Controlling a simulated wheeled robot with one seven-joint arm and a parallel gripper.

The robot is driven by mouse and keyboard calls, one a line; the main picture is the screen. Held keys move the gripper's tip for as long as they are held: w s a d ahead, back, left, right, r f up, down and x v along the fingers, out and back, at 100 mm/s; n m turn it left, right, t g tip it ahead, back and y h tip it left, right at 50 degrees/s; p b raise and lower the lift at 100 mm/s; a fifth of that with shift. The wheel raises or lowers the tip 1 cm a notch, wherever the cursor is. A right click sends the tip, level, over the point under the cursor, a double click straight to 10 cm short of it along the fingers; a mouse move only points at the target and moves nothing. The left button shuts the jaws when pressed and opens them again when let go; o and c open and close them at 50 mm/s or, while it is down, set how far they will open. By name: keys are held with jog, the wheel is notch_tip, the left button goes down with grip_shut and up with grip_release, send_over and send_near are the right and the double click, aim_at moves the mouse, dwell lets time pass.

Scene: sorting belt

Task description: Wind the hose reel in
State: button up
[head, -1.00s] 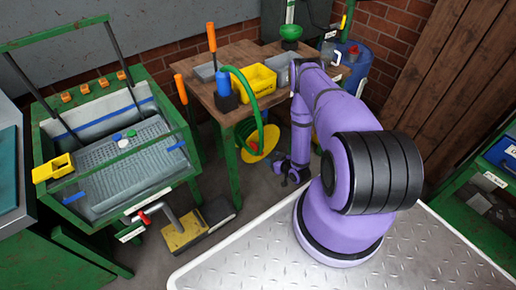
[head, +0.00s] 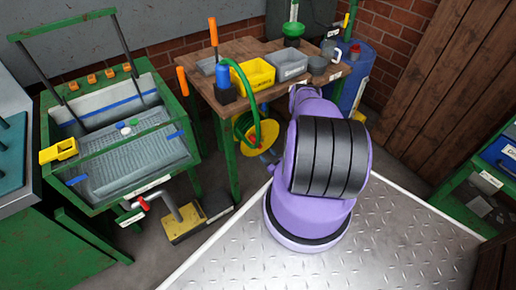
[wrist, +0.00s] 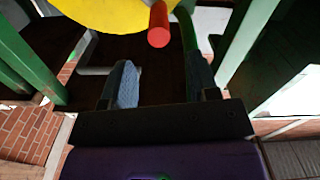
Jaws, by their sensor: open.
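The hose reel is a yellow disc (head: 262,146) with a green hose (head: 257,88) looping over the table edge down to it. The handle is beyond the fingertips, roughly in line with the gap. In the head view my arm mostly hides the gripper.
The wooden table (head: 222,104) holds a yellow bin (head: 254,76), a grey bin (head: 289,64) and a blue bottle (head: 223,78). Its green legs stand close to the reel. A green wash station (head: 125,150) is at left, a blue barrel (head: 354,75) at back right.

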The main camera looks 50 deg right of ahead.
aim_at(260, 147)
jog(key=x, duration=0.7)
jog(key=shift+d, duration=0.1)
grip_shut()
